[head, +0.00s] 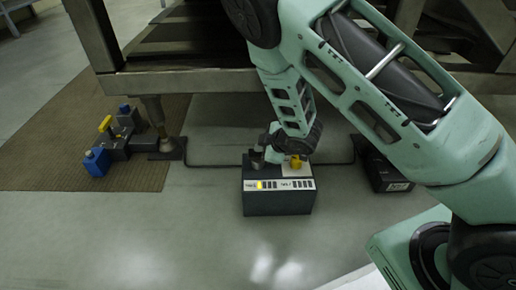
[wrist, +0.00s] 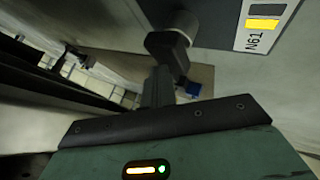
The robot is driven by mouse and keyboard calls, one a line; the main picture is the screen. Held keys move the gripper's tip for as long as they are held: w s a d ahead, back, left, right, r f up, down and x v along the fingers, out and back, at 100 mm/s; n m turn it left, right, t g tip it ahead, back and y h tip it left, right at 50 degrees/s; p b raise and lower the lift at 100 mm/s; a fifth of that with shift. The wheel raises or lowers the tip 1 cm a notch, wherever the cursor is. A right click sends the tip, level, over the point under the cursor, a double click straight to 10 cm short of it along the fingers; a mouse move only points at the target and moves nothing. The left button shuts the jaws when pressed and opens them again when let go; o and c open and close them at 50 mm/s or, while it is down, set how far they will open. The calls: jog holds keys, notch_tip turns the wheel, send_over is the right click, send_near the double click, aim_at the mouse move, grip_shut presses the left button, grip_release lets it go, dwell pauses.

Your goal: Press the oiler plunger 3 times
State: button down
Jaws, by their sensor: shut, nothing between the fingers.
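A dark box (head: 279,202) with a white and yellow label strip stands on the floor in the middle of the head view. On its top are a short dark cylinder (head: 257,160) at the left and a yellow knob (head: 296,162) at the right; no marking tells which is the oiler plunger. My gripper (head: 268,151) is shut and empty, low over the box top, close to the dark cylinder. In the wrist view the gripper (wrist: 167,45) reaches a grey round-topped post (wrist: 184,24) beside the box's label (wrist: 262,25). Whether they touch is unclear.
A heavy metal frame (head: 185,82) stands behind the box. At left, a fitting with blue blocks (head: 96,161) and a yellow lever (head: 105,124) lies on a brown mat (head: 50,150). A black unit (head: 385,175) sits at right. The floor in front is clear.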

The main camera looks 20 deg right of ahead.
dwell(0.4)
jog(key=shift+r+p, duration=1.6)
jog(key=shift+p, duration=0.1)
jog(key=shift+r, duration=0.1)
notch_tip(320, 180, up, 5)
jog(key=p, duration=0.4)
jog(key=shift+p, duration=0.35)
dwell(1.5)
